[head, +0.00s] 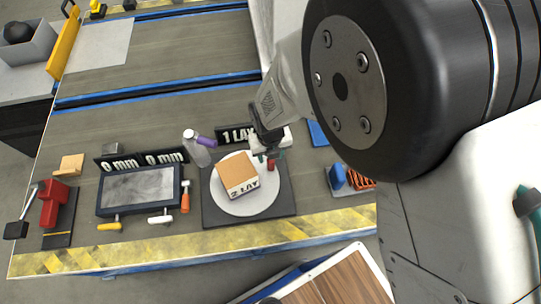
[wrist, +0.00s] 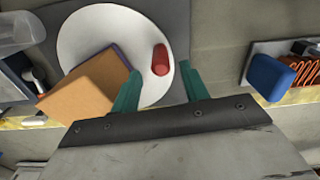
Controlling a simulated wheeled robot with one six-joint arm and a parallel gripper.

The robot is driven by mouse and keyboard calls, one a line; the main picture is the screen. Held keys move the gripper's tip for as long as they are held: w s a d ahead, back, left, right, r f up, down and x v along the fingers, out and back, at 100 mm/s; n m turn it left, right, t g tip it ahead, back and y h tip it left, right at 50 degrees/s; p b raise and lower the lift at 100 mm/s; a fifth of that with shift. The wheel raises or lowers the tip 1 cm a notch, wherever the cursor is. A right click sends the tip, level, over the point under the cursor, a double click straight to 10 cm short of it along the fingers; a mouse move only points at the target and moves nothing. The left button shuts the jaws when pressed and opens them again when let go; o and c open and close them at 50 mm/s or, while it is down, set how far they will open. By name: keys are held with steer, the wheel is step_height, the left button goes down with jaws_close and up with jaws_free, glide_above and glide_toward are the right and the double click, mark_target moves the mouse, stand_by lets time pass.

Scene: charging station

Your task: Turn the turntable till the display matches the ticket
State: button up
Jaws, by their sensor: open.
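The turntable (head: 228,207) is a white round plate on a dark square base; it also shows in the wrist view (wrist: 82,38). A tan block (head: 238,176) with dark lettering on its front side sits on the plate. A red upright peg (head: 271,164) stands near the plate's edge. A black sign (head: 225,137) behind the plate reads "1 LA" and more, partly hidden by my gripper. I cannot tell whether it is the display or ticket. My gripper (wrist: 160,70) is open above the plate, its green fingers on either side of the red peg (wrist: 160,59), not visibly touching it.
Left of the turntable are a grey-screened panel (head: 140,189), "0 mm" signs (head: 140,160), a clear bottle (head: 196,150) and a red clamp-like tool (head: 51,204). A blue block (head: 337,177) beside orange coils (head: 360,180) stands right. A yellow striped edge (head: 180,245) borders the front.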

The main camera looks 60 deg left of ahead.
steer(key=shift+r, duration=2.15)
